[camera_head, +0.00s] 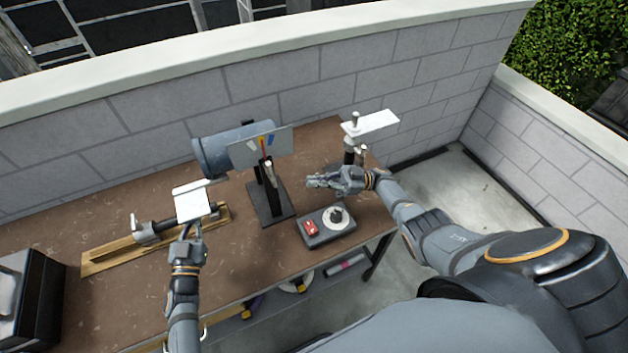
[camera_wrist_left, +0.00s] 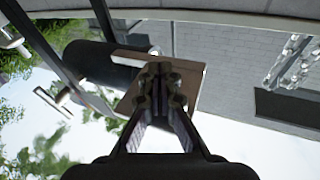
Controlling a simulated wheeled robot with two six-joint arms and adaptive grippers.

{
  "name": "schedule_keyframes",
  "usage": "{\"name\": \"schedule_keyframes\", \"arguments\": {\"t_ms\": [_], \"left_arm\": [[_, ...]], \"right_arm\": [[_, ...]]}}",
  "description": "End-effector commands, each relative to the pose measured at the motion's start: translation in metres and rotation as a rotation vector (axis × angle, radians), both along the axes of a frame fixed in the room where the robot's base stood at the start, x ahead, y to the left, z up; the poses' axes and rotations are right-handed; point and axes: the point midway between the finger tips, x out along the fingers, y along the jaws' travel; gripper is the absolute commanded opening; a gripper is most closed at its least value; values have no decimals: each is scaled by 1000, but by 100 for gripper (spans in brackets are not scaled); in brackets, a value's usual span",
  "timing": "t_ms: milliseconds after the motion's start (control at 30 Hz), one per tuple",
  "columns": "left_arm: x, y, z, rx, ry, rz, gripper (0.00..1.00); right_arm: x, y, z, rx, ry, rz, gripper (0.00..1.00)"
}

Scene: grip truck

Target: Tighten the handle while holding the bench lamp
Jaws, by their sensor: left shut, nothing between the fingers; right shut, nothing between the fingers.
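A lamp-like fixture with a flat white plate (camera_head: 192,203) stands at the left of the bench; I cannot tell for sure that it is the bench lamp. A short grey handle-like piece (camera_head: 145,232) sticks out at its left. My left gripper (camera_head: 188,228) is shut just below the plate's front edge; touching or apart is unclear. In the left wrist view its closed fingertips (camera_wrist_left: 160,85) overlap a brownish plate (camera_wrist_left: 195,88). A second white plate on a post (camera_head: 370,124) stands at the back right. My right gripper (camera_head: 318,181) is shut and empty above the bench.
A control box (camera_head: 315,232) with a red switch and dial sits near the front edge. A wooden board (camera_head: 105,262) and dark box (camera_head: 35,300) are left. A block wall closes the back.

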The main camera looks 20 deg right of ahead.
Motion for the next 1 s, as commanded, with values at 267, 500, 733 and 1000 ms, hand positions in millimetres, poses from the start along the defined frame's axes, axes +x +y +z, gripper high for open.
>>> {"name": "schedule_keyframes", "arguments": {"t_ms": [267,500,733,1000], "left_arm": [[0,0,-11,-1,0,0,0],[0,0,-22,1,0,0,0],[0,0,-33,0,0,-1,0],[0,0,-40,0,0,0,0]], "right_arm": [[0,0,-9,0,1,0,0],[0,0,-17,0,1,0,0],[0,0,-25,0,1,0,0],[0,0,-30,0,0,0,0]]}}
